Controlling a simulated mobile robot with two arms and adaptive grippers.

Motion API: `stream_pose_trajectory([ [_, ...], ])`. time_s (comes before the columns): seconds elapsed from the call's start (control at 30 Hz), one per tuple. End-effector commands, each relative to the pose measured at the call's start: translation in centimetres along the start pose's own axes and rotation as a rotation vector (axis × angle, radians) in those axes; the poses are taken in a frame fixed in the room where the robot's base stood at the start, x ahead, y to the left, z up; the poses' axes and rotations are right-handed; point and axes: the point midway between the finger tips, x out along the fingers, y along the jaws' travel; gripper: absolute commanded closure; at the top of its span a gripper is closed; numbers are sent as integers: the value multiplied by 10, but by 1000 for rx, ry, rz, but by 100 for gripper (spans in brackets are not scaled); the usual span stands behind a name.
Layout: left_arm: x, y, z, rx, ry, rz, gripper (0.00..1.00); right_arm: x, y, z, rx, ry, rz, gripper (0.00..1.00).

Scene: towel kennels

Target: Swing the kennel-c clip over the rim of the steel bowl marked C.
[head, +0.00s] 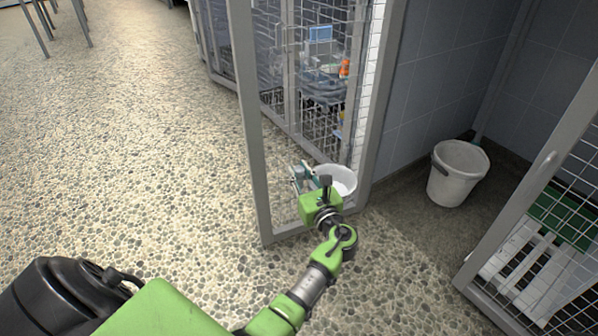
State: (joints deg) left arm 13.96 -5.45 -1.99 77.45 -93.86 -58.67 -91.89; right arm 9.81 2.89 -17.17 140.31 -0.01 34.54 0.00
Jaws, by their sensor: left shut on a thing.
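A pale, round steel bowl (338,179) sits low at the kennel gate, its open top facing up. No letter C can be made out on it. My left gripper (300,178) is at the bowl's left side, close to the rim, and is shut on the kennel-c clip. The clip is small and mostly hidden by the gripper and wrist, so its angle to the rim cannot be told. My green wrist covers the near left part of the bowl. My right gripper is not in view.
A grey gate frame (252,125) stands just left of my gripper. A blue and orange item (320,48) shows behind the mesh. A white bucket (459,173) stands on the right. Another mesh gate (530,210) is at the lower right. The pebbled floor (130,150) on the left is clear.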

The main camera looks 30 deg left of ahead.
Motion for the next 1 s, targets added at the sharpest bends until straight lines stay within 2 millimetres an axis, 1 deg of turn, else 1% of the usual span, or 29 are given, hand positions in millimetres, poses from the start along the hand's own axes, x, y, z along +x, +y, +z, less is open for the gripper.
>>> stream_pose_trajectory([
  [0.47,0,0,0,0,1,20,100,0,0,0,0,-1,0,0],
  [0.5,0,0,0,0,1,20,74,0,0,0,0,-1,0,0],
  [0.53,0,0,0,0,1,20,71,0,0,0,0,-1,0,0],
  [0.87,0,0,1,0,0,19,71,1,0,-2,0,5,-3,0],
  [0.97,0,0,8,-3,-1,19,71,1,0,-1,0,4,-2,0],
  [1.0,0,0,13,-3,-1,20,71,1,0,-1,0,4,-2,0],
])
